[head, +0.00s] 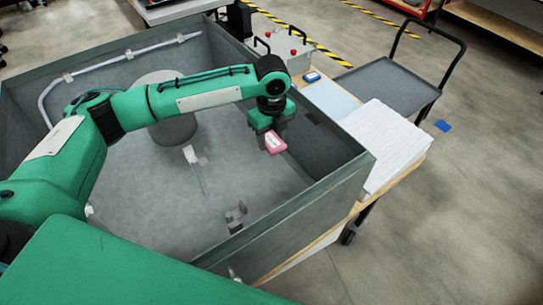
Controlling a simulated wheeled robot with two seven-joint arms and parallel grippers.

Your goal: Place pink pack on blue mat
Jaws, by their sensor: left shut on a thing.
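My left gripper (272,138) points down, shut on the pink pack (276,146), which has a pale label on top. It holds the pack over the inside of the large grey bin, near the bin's far right wall. The light blue mat (332,100) lies flat on the wooden table beyond that wall, to the right of the gripper and apart from it. My right gripper is not in view.
The grey bin's wall (290,213) stands between the pack and the table. A small blue and white pack (312,77) lies at the mat's far edge. A white stack (386,140) sits right of the mat. A red-buttoned box (283,48) stands behind. A cart (388,84) is beyond.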

